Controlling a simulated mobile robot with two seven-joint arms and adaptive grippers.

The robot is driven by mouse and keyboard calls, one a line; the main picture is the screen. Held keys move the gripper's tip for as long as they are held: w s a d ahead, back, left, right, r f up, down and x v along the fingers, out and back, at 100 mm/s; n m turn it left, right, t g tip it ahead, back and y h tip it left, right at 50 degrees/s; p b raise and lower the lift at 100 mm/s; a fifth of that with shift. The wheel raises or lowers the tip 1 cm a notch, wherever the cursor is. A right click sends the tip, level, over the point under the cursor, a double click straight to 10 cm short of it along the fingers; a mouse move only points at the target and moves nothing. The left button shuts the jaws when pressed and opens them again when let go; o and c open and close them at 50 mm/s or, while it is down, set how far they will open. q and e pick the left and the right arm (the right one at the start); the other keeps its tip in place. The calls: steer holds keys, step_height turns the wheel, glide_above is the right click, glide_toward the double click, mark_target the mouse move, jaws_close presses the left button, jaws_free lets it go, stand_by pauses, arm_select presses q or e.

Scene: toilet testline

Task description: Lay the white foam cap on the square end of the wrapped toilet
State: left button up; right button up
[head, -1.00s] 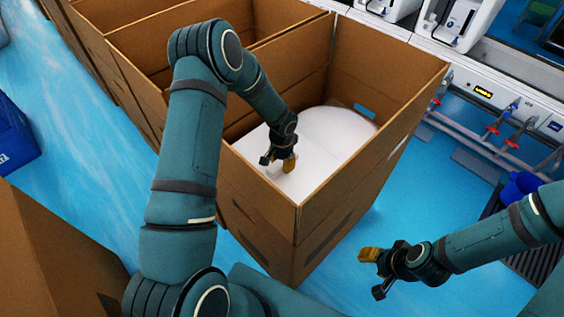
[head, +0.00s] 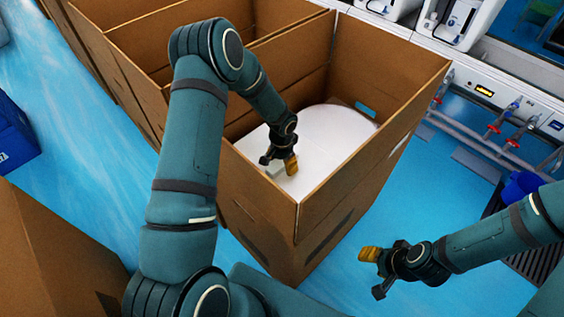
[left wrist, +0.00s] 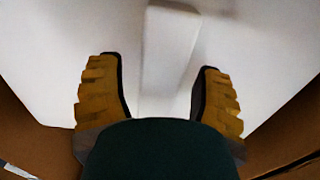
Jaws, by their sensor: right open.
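White surfaces of the toilet (head: 335,128) lie inside an open cardboard box, squarish at the near end and rounded at the far end. I cannot tell the white foam cap apart from the wrapped toilet there. My left gripper (head: 279,164) reaches down into the box at the near, square end. In the left wrist view its yellow-padded fingers (left wrist: 160,78) are spread apart over white material. A raised white bar (left wrist: 168,50) runs between and beyond them, and neither finger visibly touches it. My right gripper (head: 373,273) is open and empty, outside the box to the right.
The cardboard box (head: 250,190) has high walls around my left gripper. More open boxes (head: 140,50) adjoin it at the back left. Another box (head: 50,260) stands front left, and a blue crate (head: 12,135) at left. A pipe rail (head: 490,140) runs along the right. Blue floor lies between.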

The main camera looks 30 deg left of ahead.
arm_select(q)
step_height(320, 180, up, 12)
stand_by(0.7)
